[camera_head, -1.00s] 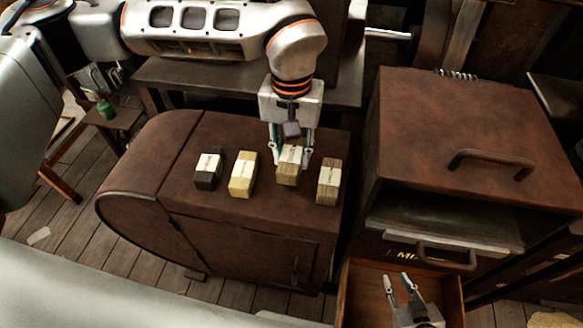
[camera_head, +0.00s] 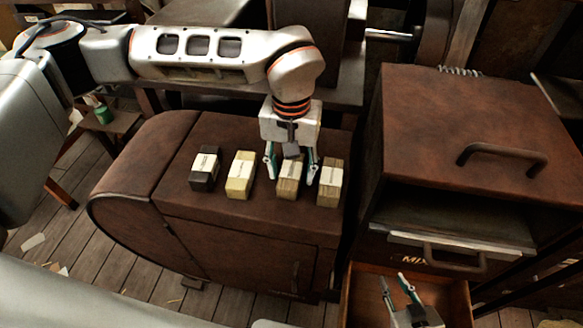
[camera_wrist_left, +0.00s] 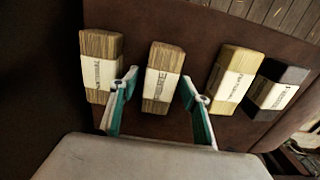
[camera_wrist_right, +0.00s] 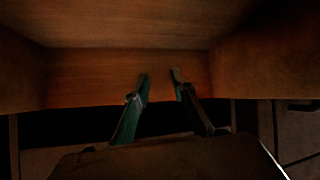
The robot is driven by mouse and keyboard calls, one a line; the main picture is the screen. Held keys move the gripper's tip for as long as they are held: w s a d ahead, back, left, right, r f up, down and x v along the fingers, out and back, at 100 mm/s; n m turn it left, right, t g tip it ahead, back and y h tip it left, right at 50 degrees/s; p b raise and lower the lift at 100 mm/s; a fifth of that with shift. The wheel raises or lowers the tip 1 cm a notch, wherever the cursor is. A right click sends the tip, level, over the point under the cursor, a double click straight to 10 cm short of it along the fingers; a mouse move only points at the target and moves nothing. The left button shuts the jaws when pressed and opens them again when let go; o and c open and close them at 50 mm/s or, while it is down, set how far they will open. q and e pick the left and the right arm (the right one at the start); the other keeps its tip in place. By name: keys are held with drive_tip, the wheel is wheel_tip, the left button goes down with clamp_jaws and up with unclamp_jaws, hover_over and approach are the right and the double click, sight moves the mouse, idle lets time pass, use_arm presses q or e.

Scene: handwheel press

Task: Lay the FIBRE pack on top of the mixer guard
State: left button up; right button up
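Four banded packs stand in a row on a brown cabinet top: a dark pack (camera_head: 205,170), a pale yellow pack (camera_head: 241,175), a brown pack (camera_head: 289,180) and another brown pack (camera_head: 330,183). Their band lettering is too small to read, so I cannot tell which is FIBRE. My left gripper (camera_head: 291,176) is open, its fingers either side of the third pack. In the left wrist view that pack (camera_wrist_left: 163,78) lies between the fingertips with gaps. The brown housing (camera_head: 470,120) at right, lettered "MI…", appears to be the mixer guard. My right gripper (camera_head: 396,281) is open and empty.
An open drawer (camera_head: 352,295) lies below the housing, with my right gripper over it. A bar handle (camera_head: 500,155) rises from the housing top; the surface left of it is bare. The cabinet top (camera_head: 190,205) is free in front of the packs.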

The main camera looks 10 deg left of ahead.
sight(292, 169)
drive_tip(key=shift+s+f, duration=0.1)
use_arm(q)
drive_tip(key=shift+r, duration=0.1)
wheel_tip(292, 169, up, 5)
drive_tip(key=p, duration=0.3)
drive_tip(key=shift+r, duration=0.15)
use_arm(e)
drive_tip(key=d, duration=0.1)
drive_tip(key=s+d+h, duration=0.1)
drive_tip(key=d, duration=0.1)
drive_tip(key=shift+s+r+g+p, duration=0.2)
drive_tip(key=shift+g+p, duration=0.2)
drive_tip(key=shift+a, duration=0.15)
use_arm(q)
wheel_tip(292, 169, up, 7)
use_arm(e)
drive_tip(key=shift+w+a+r, duration=0.1)
drive_tip(key=shift+a+r, duration=0.2)
drive_tip(key=shift+a, duration=0.2)
drive_tip(key=shift+d, duration=0.1)
